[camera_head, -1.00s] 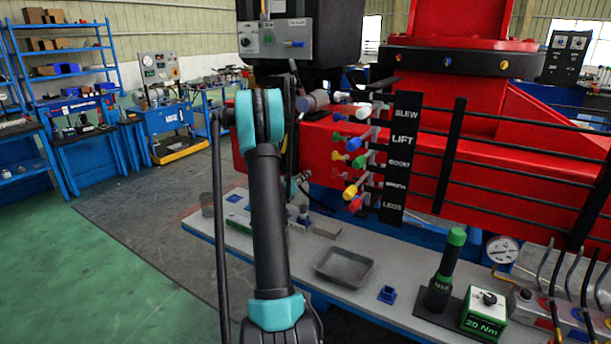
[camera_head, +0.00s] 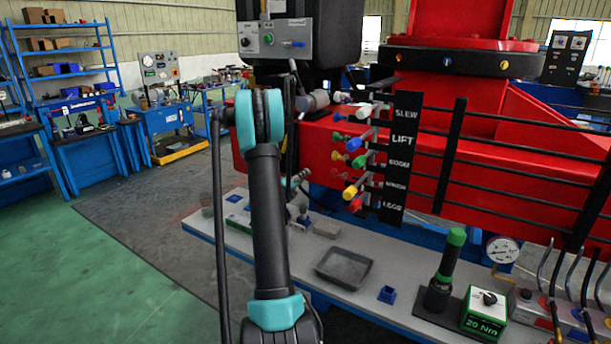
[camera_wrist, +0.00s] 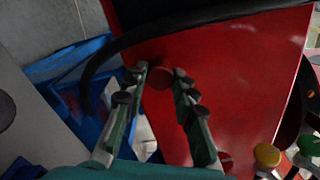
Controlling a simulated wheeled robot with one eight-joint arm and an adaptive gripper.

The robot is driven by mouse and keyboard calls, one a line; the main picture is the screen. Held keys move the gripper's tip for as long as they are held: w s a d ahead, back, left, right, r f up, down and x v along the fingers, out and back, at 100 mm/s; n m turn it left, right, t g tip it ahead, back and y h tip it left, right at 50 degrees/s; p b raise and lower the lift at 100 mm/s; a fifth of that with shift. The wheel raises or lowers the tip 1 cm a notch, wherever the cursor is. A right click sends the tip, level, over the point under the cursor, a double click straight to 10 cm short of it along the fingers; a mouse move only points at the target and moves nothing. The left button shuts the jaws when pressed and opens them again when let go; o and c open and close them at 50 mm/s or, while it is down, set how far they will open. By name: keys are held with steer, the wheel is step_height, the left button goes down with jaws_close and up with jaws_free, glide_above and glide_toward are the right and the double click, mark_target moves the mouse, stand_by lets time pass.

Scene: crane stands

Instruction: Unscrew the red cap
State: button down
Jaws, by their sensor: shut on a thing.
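In the wrist view, a round red cap (camera_wrist: 159,78) sits between the tips of my gripper (camera_wrist: 160,76), against a red painted surface. My gripper's two fingers close in on it from both sides and are shut on it. The cap's thread and how far it is turned are hidden. In the head view my arm stands in front of the crane, and the fingertips and the held cap cannot be made out. A separate red knob (camera_head: 355,205) shows low on the lever stack beside the LEGS label.
A labelled lever panel (camera_head: 400,155) with coloured knobs stands right of my arm. Below it, a grey bench holds a shallow tray (camera_head: 344,268), a green-topped black tool (camera_head: 444,270) and a 20 Nm box (camera_head: 484,313). A black hose (camera_wrist: 190,22) crosses above my fingers in the wrist view.

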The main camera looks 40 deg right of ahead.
steer(key=c, duration=1.1)
jaws_free()
steer(key=shift+c, duration=0.2)
steer(key=shift+c, duration=0.8)
steer(key=m, duration=1)
steer(key=shift+m, duration=0.3)
steer(key=m, duration=2)
